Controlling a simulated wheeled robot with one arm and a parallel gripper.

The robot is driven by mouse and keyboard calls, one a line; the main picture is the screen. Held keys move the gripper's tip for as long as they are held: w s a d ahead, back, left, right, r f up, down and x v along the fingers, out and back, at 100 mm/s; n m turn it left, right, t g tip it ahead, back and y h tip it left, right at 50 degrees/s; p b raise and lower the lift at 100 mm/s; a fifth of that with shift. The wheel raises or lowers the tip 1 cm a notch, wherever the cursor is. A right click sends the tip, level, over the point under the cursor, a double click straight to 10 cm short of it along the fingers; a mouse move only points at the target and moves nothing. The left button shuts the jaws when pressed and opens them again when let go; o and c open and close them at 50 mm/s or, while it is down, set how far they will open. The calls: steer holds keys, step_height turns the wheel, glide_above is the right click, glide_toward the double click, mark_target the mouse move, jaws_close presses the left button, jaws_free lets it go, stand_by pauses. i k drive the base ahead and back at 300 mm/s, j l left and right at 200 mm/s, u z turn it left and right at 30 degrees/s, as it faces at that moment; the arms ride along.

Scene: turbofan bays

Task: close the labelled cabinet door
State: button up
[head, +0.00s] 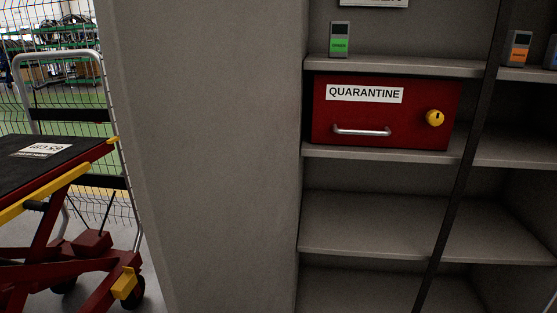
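A grey cabinet (375,243) with open shelves fills the middle and right of the head view. A label plate (374,2) at its top is cut off by the frame edge, so I cannot read it whole. A red box (385,116) labelled QUARANTINE, with a silver handle and a yellow knob, sits on a shelf; its front looks shut. A wide grey panel (220,150) stands left of the shelves; I cannot tell whether it is an open door or the cabinet's side. A dark upright bar (457,190) crosses in front of the shelves. My gripper is not in view.
A small device with a green face (340,40) and one with an orange face (517,48) stand on the upper shelf. A red and yellow lift cart (60,215) with a dark top stands at left, before a wire mesh fence (60,75).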

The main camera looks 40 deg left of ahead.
mark_target(204, 96)
steer(key=k+j+u, duration=0.1)
steer(key=j, duration=0.35)
steer(key=k+j+u, duration=0.1)
steer(key=j, duration=0.35)
steer(key=k+j+u, duration=0.1)
steer(key=j, duration=0.35)
steer(key=k+j+u, duration=0.1)
steer(key=j, duration=0.35)
steer(key=k+j+u, duration=0.1)
steer(key=j, duration=0.2)
steer(key=k+j+u, duration=0.1)
steer(key=j, duration=0.25)
steer(key=k+j, duration=0.25)
steer(key=k+j+u, duration=0.15)
steer(key=j, duration=0.25)
